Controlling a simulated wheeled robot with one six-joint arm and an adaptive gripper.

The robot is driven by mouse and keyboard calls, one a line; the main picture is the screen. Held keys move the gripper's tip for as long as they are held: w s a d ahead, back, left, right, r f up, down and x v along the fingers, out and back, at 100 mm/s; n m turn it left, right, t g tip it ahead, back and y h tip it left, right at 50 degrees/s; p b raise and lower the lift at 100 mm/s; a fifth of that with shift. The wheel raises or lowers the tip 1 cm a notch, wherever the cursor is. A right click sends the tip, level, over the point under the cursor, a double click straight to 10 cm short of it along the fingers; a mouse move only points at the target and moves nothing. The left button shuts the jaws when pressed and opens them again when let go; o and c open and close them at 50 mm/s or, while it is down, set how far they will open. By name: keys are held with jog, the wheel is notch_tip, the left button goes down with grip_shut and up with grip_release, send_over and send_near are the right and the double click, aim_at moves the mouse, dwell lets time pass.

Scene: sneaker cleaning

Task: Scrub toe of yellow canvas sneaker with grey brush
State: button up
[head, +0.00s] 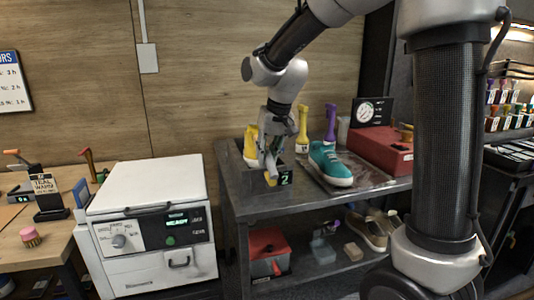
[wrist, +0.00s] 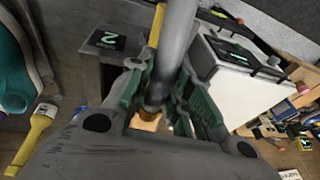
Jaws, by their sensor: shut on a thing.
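My gripper (head: 270,152) is low over the front left of the dark bench. In the wrist view (wrist: 160,100) its fingers are shut on the grey round handle of the grey brush (wrist: 176,45). A yellow-tan piece (head: 271,181) shows just below the gripper, by the "2" sign; I cannot tell whether it belongs to the brush. The brush's bristles are not clearly visible. A teal sneaker (head: 329,164) lies on the bench, right of the gripper.
The "2" sign (head: 285,177) is at the bench front. A red box (head: 383,150) stands at back right. A white machine (head: 147,225) stands left of the bench.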

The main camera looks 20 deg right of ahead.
jog(key=shift+w+f, duration=0.1)
jog(key=shift+f, duration=0.4)
jog(key=d, duration=0.4)
jog(key=shift+a+f, duration=0.2)
jog(key=shift+a, duration=1.8)
jog(key=shift+a+v, duration=0.15)
jog(key=shift+v, duration=0.85)
jog(key=shift+a+v, duration=0.2)
jog(key=shift+v, duration=0.75)
jog(key=shift+a+v, duration=0.15)
jog(key=shift+v, duration=0.85)
jog(key=shift+r, duration=0.15)
